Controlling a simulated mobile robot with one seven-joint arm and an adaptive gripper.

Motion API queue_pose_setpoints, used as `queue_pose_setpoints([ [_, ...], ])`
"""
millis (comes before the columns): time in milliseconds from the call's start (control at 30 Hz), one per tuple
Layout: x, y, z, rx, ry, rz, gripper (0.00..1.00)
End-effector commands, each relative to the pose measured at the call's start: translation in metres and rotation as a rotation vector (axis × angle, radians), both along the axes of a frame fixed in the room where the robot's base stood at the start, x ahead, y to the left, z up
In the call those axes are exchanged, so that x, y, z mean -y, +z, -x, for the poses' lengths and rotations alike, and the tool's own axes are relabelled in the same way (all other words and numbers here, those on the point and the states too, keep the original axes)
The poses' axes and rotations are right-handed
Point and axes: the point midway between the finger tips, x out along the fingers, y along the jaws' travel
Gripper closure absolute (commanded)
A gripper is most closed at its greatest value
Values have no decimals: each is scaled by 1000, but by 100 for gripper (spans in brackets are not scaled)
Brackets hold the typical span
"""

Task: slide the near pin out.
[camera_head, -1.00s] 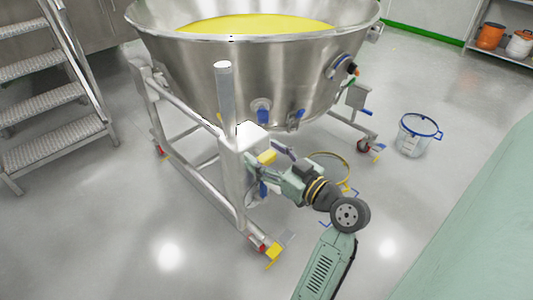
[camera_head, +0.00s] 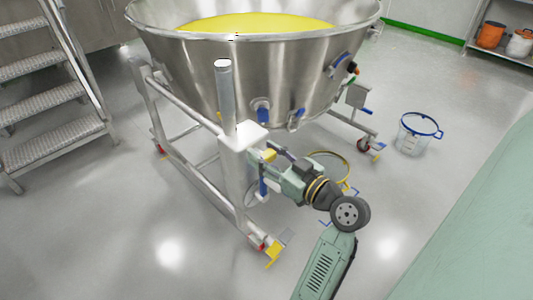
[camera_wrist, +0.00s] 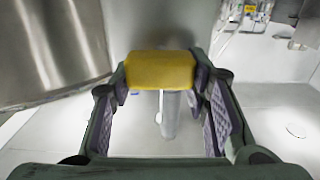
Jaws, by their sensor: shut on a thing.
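The near pin's yellow grip (camera_head: 269,155) is at the near corner post of the steel bowl's frame. In the wrist view the yellow grip (camera_wrist: 160,70) fills the space between the fingertips. My gripper (camera_head: 271,163) is shut on it, with a finger at each side; it also shows in the wrist view (camera_wrist: 162,85). A grey cylindrical part (camera_wrist: 170,112) shows below the grip, but I cannot tell if it belongs to the pin. The fingers and the post hide the rest of the pin.
The steel bowl (camera_head: 200,75) with yellow powder (camera_head: 255,23) stands above the white frame (camera_head: 185,165). A yellow-tipped caster pedal (camera_head: 273,256) is below. A clear bucket (camera_head: 415,140) stands at right and steps (camera_head: 50,95) at left. The floor right of my gripper is mostly open.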

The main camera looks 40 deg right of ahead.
Motion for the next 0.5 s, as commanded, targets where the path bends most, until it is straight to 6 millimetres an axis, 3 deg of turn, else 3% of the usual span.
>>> queue_pose_setpoints([
  [267, 0, 0, 1, 0, -1, 1, 100],
  [500, 2, -2, 27, 2, -1, 3, 100],
])
